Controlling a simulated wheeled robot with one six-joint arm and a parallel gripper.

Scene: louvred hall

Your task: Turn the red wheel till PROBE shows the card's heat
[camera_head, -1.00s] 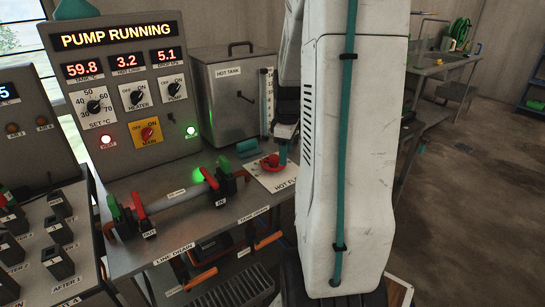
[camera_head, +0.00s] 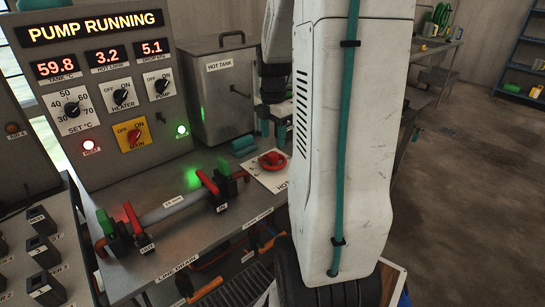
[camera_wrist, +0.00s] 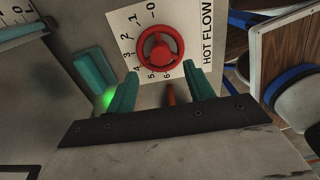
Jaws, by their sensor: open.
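The red wheel (camera_head: 272,161) sits on a white HOT FLOW plate (camera_head: 258,176) at the bench's right end. In the wrist view the wheel (camera_wrist: 160,56) lies just past my open gripper (camera_wrist: 161,72). Its two teal fingers point toward the wheel, apart, with nothing held. The panel displays (camera_head: 105,60) read 59.8, 3.2 and 5.1 under PUMP RUNNING. The PROBE display and the card are not in view.
The HOT TANK (camera_head: 222,100) stands behind the wheel. A pipe (camera_head: 172,208) with red and green levers lies to its left, near a teal block (camera_head: 243,144). Open floor (camera_head: 480,190) lies to the right.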

